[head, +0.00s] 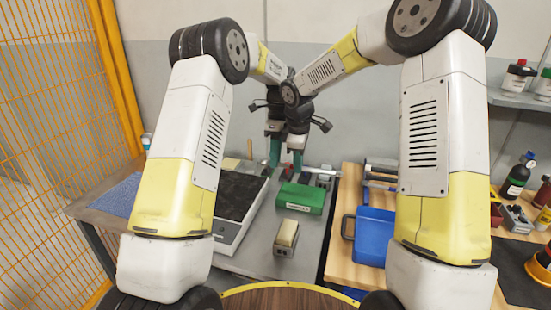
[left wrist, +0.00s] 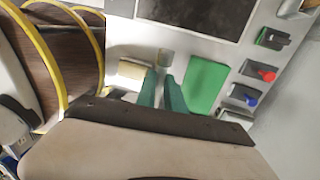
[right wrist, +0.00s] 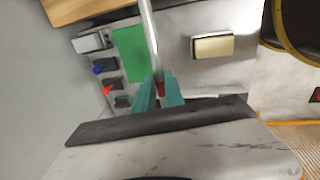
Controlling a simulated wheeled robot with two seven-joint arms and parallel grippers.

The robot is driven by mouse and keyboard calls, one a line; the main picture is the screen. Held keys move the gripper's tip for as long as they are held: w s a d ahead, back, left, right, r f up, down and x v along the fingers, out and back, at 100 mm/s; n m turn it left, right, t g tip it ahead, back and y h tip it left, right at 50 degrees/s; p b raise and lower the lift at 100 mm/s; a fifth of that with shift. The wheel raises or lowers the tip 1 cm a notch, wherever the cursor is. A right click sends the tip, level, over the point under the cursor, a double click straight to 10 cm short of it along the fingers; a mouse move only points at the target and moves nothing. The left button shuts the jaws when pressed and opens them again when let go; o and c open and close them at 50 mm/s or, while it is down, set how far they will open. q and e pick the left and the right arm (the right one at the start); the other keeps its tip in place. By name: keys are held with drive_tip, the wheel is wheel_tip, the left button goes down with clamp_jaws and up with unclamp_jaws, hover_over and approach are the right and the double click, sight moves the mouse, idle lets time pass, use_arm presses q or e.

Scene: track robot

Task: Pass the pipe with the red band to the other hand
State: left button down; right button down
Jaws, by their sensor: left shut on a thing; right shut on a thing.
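The pipe is a thin silver tube that shows in the head view (head: 321,171) and reaches right from the fingertips. In the right wrist view the pipe (right wrist: 149,35) runs up from between the fingers, with its red band (right wrist: 160,89) at the fingertips. My right gripper (head: 297,163) is shut on the pipe near the band; its fingers also show in the right wrist view (right wrist: 159,90). My left gripper (head: 275,162) is close beside it, also shut on the pipe. In the left wrist view the left fingers (left wrist: 163,80) hide most of their grip.
Below the grippers, a green box (head: 301,198) and a cream-topped block (head: 287,233) stand on the grey bench. A dark-topped flat device (head: 223,239) is at left. An orange mesh fence (head: 50,110) stands far left.

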drive_tip(key=shift+a, duration=0.15)
drive_tip(key=c, duration=1.3)
unclamp_jaws()
drive_tip(key=shift+c, duration=0.2)
wheel_tip(320, 180, up, 11)
drive_tip(key=s, duration=0.2)
drive_tip(key=s+d+r+m+t, duration=0.1)
drive_tip(key=s+d+r+m, duration=0.25)
drive_tip(key=s, duration=0.25)
drive_tip(key=s+d+r+m+t, duration=0.1)
drive_tip(key=s+d+r+m, duration=0.25)
drive_tip(key=s, duration=0.25)
drive_tip(key=s+d+f+m+t+y, duration=0.1)
drive_tip(key=s+d+m, duration=0.1)
drive_tip(key=s+m, duration=0.2)
drive_tip(key=s+d+f+m+t+y, duration=0.1)
drive_tip(key=s+d+m, duration=0.2)
drive_tip(key=s, duration=0.7)
drive_tip(key=shift+s+d+m+y, duration=0.2)
drive_tip(key=shift+m+y, duration=0.1)
drive_tip(key=shift+m, duration=0.3)
